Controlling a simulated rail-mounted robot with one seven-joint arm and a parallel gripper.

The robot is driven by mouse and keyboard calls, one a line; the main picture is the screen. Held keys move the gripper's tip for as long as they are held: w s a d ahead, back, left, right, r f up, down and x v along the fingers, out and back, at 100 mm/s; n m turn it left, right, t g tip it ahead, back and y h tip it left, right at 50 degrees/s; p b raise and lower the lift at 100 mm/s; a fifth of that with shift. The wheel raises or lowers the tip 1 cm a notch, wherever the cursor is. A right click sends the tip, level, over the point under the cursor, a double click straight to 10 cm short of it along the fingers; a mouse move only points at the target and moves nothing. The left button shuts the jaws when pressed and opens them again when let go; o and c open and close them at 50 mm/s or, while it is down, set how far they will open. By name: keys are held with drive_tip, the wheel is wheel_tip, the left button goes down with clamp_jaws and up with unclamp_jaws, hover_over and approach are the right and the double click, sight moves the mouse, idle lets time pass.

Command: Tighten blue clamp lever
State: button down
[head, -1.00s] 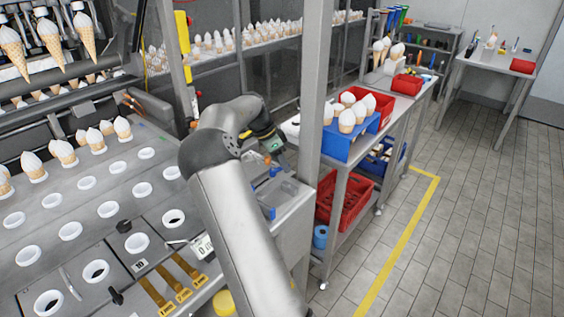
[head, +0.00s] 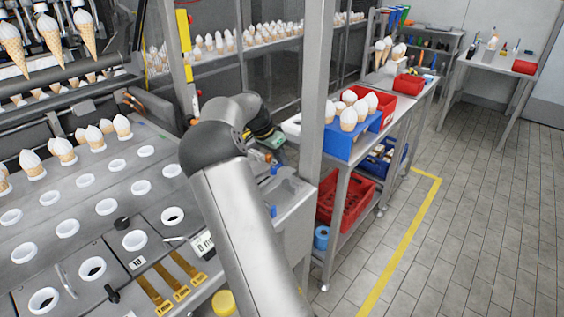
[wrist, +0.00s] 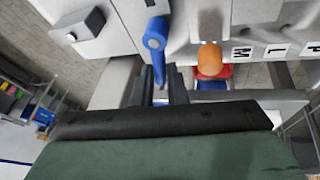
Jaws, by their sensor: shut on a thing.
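The blue clamp lever (wrist: 155,42) is in the upper middle of the wrist view, with a round blue head and a narrower arm pointing down to my gripper. My gripper (wrist: 160,76) is shut on the lower end of this lever, with a dark finger on each side. In the head view, a blue lever (head: 275,168) shows beside my wrist, and another blue piece (head: 273,211) is lower on the same metal unit. My fingertips are hidden by the arm in the head view.
In the wrist view, an orange-capped knob (wrist: 210,58) is close right of the lever, and a grey block (wrist: 78,25) is at upper left. A steel post (head: 312,100) stands right of my arm. A cart with a blue cone tray (head: 343,146) is beyond it.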

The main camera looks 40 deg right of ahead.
drive_tip(key=shift+w+n+t+b, duration=0.25)
drive_tip(key=shift+n+t+b, duration=0.15)
drive_tip(key=shift+n, duration=0.5)
drive_tip(key=c, duration=1.5)
unclamp_jaws()
drive_tip(key=shift+o, duration=0.2)
drive_tip(key=shift+a+r, duration=0.1)
drive_tip(key=v, duration=1.7)
drive_tip(key=shift+a, duration=0.2)
drive_tip(key=shift+r, duration=0.1)
